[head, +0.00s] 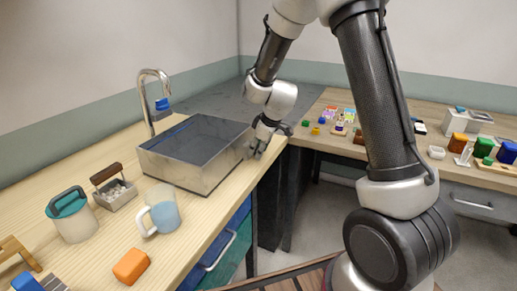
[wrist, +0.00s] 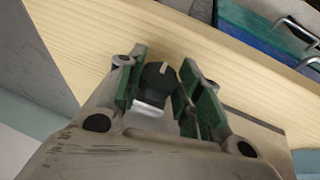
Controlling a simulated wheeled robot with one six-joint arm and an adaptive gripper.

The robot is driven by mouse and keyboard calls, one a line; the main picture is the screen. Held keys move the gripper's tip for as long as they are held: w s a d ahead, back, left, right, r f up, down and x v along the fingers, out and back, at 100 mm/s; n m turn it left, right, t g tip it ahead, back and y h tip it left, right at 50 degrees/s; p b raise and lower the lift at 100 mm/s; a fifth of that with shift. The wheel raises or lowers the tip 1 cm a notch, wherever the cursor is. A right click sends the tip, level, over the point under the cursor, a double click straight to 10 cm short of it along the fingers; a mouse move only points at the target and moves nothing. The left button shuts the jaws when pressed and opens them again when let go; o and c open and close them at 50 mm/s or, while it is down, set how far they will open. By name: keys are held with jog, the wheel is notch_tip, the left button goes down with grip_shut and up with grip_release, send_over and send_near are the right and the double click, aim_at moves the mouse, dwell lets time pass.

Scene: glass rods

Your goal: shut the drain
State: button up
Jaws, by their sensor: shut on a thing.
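A grey metal sink basin (head: 180,172) stands on the wooden counter under a tap. My gripper (head: 256,150) is at the basin's right end, low by the counter edge. In the wrist view my gripper (wrist: 161,82) has its green pads on either side of a black round knob (wrist: 155,78) with a pale mark line, and is shut on it. The knob sits on a small metal bracket. The knob is hidden in the head view. The basin floor and any drain opening cannot be made out.
The tap (head: 148,103) with a blue handle rises behind the basin.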

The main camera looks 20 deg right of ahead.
jog(key=shift+w+d, duration=0.1)
jog(key=g+y, duration=0.2)
jog(key=shift+w+d+m+g, duration=0.2)
jog(key=shift+m+g, duration=0.2)
jog(key=g+y, duration=0.1)
jog(key=m+g+y, duration=0.1)
jog(key=g+y, duration=0.1)
jog(key=shift+w+d+f+y, duration=0.15)
jog(key=shift+w+y, duration=0.05)
jog(key=shift+y, duration=0.1)
jog(key=g+y, duration=0.2)
jog(key=m+g+y, duration=0.1)
jog(key=shift+w+d+f+y, duration=0.1)
jog(key=shift+d+f+y, duration=0.05)
jog(key=shift+f+y, duration=0.2)
jog(key=shift+f+m+g+y, duration=0.1)
jog(key=shift+m+g+y, duration=0.6)
jog(key=shift+g+y, duration=0.8)
jog(key=o, duration=1)
jog(key=shift+t, duration=0.3)
